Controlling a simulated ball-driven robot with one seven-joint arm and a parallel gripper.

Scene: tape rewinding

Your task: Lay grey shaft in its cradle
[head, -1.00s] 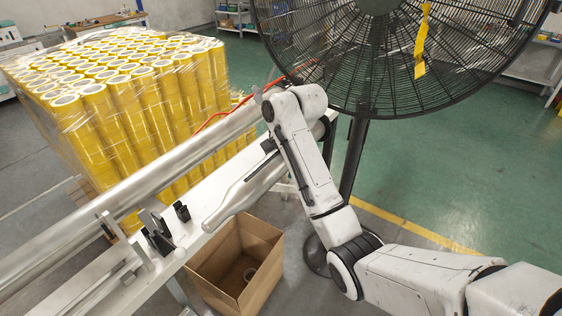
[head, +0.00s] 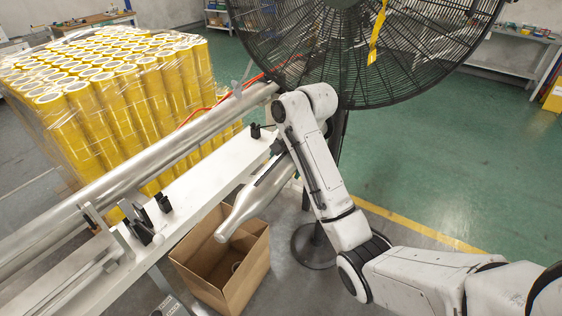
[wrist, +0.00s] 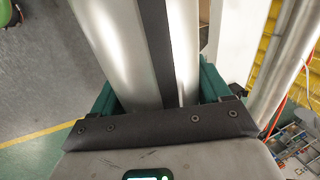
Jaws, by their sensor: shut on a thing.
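The grey shaft (head: 245,207), a smooth metallic cylinder with a narrowed near end and a dark stripe, hangs tilted beside the white bench, its near end above a cardboard box. In the wrist view the shaft (wrist: 105,40) lies between the teal fingers of my gripper (wrist: 158,92), which is shut on it. In the head view my arm mostly hides the gripper.
The open cardboard box (head: 226,292) stands on the floor by the white bench (head: 200,189). A long metal roller (head: 150,160) runs along the bench's far side. Yellow tape rolls (head: 130,105) are stacked behind it. A large black fan (head: 350,50) stands behind my arm.

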